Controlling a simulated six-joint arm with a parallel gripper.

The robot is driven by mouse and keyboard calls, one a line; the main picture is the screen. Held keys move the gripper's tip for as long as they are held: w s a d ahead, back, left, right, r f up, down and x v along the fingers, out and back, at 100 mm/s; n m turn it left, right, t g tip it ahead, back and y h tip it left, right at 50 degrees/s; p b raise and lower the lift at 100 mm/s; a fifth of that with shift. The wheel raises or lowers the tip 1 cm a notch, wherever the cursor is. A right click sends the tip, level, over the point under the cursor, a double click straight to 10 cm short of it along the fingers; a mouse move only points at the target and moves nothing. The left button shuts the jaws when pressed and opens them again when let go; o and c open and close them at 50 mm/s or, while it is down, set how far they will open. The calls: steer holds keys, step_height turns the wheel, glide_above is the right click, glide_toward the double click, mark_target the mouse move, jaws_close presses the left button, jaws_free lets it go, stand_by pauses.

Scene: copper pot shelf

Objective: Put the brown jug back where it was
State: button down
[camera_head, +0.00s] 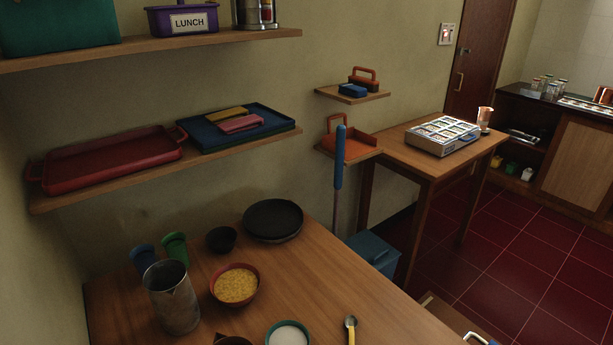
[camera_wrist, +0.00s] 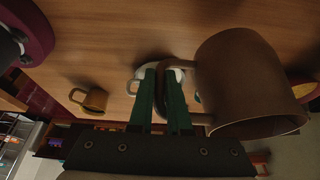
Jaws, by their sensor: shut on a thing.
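The brown jug (camera_wrist: 245,80) is large at the right of the wrist view, with its rim towards the bottom of the picture. My gripper (camera_wrist: 166,92) has two green fingers, shut on the jug's handle at the jug's left side. The gap between the jug and the wooden table (camera_wrist: 100,40) cannot be judged. In the head view my gripper does not show. A brown thing (camera_head: 233,341) is cut off at the bottom edge there, and I cannot tell whether it is the jug.
In the wrist view a white cup (camera_wrist: 137,87) lies behind my fingers and a tan mug (camera_wrist: 95,101) is to the left. In the head view a metal pitcher (camera_head: 172,300), a bowl of yellow food (camera_head: 236,285) and a dark pan (camera_head: 273,219) crowd the table (camera_head: 325,283).

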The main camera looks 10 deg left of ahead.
steer(key=shift+s+a+f, duration=0.25)
steer(key=shift+a+f, duration=0.35)
steer(key=shift+f, duration=0.45)
steer(key=shift+s+a+f, duration=0.2)
steer(key=shift+a+f, duration=0.45)
steer(key=shift+f, duration=0.4)
steer(key=shift+s+a+f, duration=0.25)
steer(key=shift+a+f, duration=0.35)
steer(key=shift+f, duration=0.45)
steer(key=c, duration=0.9)
jaws_free()
steer(key=shift+f, duration=0.15)
steer(key=shift+o, duration=0.2)
